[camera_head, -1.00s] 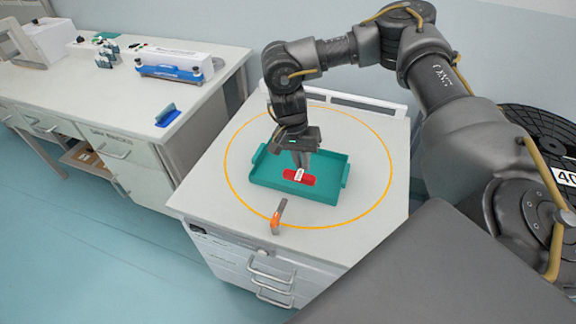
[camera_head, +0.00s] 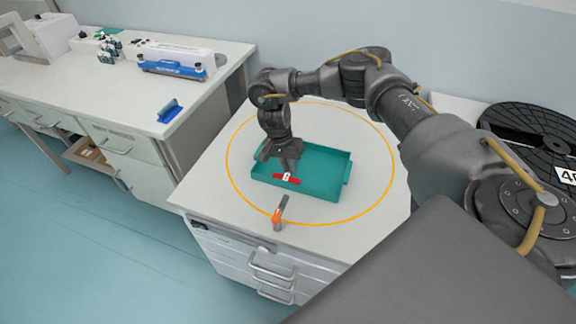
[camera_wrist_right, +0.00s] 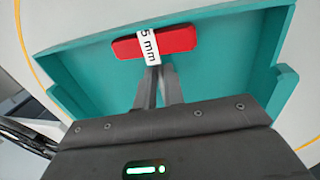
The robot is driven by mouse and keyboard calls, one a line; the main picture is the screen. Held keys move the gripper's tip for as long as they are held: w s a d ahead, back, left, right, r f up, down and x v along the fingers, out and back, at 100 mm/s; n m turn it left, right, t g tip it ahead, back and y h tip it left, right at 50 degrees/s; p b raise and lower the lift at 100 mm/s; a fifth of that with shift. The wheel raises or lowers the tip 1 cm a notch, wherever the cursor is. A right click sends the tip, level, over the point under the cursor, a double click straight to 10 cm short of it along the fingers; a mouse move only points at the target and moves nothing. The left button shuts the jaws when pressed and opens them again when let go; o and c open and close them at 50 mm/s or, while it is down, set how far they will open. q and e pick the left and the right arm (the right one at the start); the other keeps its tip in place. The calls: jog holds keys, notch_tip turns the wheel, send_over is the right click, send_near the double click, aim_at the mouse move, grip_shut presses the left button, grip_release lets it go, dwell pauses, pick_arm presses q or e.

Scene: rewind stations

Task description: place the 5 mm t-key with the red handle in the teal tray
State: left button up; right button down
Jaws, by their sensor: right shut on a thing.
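The teal tray (camera_head: 325,167) stands on the white cabinet top inside an orange ring. The t-key's red handle (camera_head: 287,178), with a white label, is at my right gripper (camera_head: 287,167), over the near left part of the tray. In the right wrist view the red handle (camera_wrist_right: 180,41) carries a label reading "5 mm" and is just beyond the fingertips of my right gripper (camera_wrist_right: 156,72). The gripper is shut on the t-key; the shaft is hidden. I cannot tell whether the key touches the tray floor. My left gripper is not in view.
A grey and orange tool (camera_head: 280,211) stands on the cabinet top in front of the tray. A bench (camera_head: 130,85) at the left holds a blue holder (camera_head: 170,111) and equipment. A large black reel (camera_head: 535,145) is at the right. The cabinet top right of the tray is clear.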

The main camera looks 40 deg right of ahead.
jog(key=c, duration=1.5)
grip_release()
jog(key=shift+f, duration=0.1)
jog(key=shift+r, duration=0.5)
jog(key=v, duration=1.1)
jog(key=shift+r, duration=0.2)
